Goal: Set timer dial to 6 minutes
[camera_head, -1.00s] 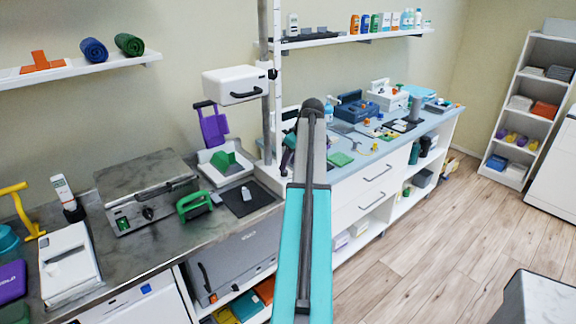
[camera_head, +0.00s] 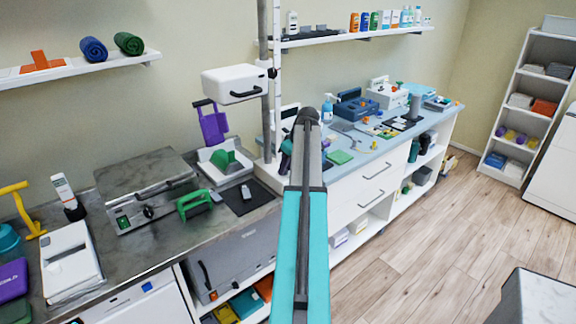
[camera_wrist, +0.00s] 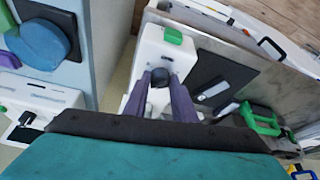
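A brushed-metal unit (camera_head: 150,174) stands on the left counter in the head view. Its front has a small dark dial (camera_head: 147,211) and a green switch (camera_head: 122,222). The dial is too small for its marks or setting to be read. It cannot be made out in the wrist view. My arm rises in the middle of the head view, well right of the unit, and my gripper is hidden there. In the wrist view my gripper's (camera_wrist: 161,78) two purplish-grey fingers stand apart above a white device (camera_wrist: 150,45). A dark round shape shows between their tips; I cannot tell what it is.
A green-handled item (camera_head: 195,203) and a dark pad (camera_head: 232,205) lie right of the unit. A white device with a green wedge (camera_head: 230,162) stands behind the pad. A vertical pole (camera_head: 268,110) carries a white box (camera_head: 232,84). A printer-like white box (camera_head: 68,265) is left.

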